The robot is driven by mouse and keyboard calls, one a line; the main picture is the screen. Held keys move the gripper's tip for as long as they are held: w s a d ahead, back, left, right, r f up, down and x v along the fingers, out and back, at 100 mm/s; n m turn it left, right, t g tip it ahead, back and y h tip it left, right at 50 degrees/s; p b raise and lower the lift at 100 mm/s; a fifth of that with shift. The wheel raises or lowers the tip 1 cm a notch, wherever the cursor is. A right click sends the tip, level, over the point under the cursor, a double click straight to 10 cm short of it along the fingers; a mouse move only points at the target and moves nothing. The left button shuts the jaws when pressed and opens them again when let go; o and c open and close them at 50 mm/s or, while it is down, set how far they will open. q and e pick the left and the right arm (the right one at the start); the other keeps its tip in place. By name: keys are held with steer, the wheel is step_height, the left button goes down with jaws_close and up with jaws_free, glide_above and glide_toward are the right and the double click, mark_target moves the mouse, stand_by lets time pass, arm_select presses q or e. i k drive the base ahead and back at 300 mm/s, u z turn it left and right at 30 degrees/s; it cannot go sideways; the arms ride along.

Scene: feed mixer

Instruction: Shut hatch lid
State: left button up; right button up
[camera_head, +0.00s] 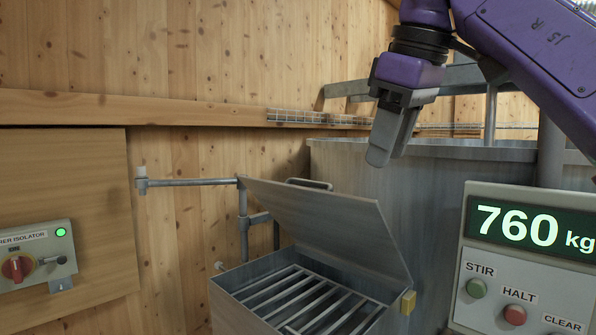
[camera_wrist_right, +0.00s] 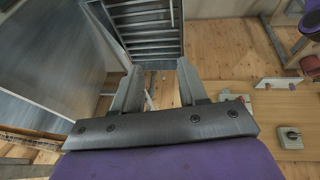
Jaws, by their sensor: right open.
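The grey metal hatch lid (camera_head: 330,226) stands open, tilted up over its box (camera_head: 232,303). My left gripper is not seen.
A large grey tank (camera_head: 420,190) stands behind the lid. A control panel (camera_head: 530,270) reading 760 kg is at the right front. A pipe (camera_head: 190,182) runs left of the lid. An isolator switch (camera_head: 18,267) is on the left wall.

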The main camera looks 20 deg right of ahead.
mark_target(354, 230)
steer(key=i, duration=1)
